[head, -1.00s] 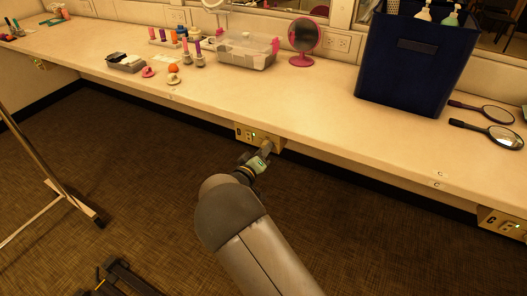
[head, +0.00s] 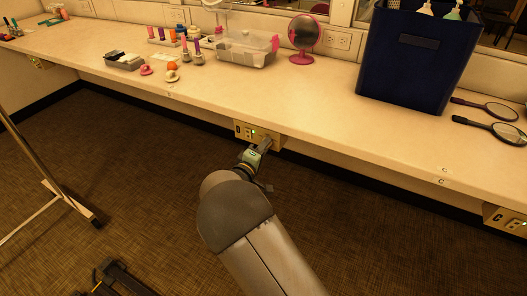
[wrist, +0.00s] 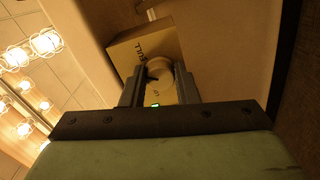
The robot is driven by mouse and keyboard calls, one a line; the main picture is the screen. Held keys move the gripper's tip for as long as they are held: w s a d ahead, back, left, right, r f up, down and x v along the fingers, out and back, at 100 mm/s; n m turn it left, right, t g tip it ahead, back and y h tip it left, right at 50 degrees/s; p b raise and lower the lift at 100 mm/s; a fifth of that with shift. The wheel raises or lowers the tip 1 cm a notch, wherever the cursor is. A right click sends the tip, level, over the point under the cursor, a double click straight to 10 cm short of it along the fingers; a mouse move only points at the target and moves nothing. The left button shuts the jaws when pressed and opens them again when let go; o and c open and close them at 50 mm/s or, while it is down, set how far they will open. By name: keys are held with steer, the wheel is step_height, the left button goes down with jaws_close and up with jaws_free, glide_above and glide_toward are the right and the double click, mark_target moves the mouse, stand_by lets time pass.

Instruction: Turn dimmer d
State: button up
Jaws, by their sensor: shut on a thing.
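The dimmer box (head: 245,130) is a pale yellow panel under the counter's front edge, with a lit green light and a small mark at its left end that looks like a D. My gripper (head: 267,142) reaches it from below and covers its right part. In the wrist view, the round pale knob (wrist: 160,72) sits between the two fingers of my gripper (wrist: 160,88), which are shut on it. Lettering ending in "ULL" shows beside the knob, and a green light glows below it. The knob's pointer is hard to make out.
The long counter (head: 310,110) overhangs the box. A similar box (head: 503,217) is under the edge at far right. A navy bin (head: 415,65), hand mirrors (head: 490,128) and a pink round mirror (head: 304,34) stand or lie on top. A metal stand (head: 45,165) is at left.

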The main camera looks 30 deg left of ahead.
steer(key=shift+a+r+n+p, duration=0.1)
steer(key=shift+n+p, duration=0.95)
steer(key=shift+n, duration=3.45)
steer(key=shift+a+r+n+p, duration=0.1)
steer(key=shift+n+p, duration=0.9)
steer(key=shift+n, duration=3.5)
steer(key=o, duration=1)
steer(key=shift+c, duration=0.2)
steer(key=shift+s, duration=0.1)
steer(key=s+d+p, duration=0.1)
steer(key=s, duration=1.6)
steer(key=shift+s, duration=0.15)
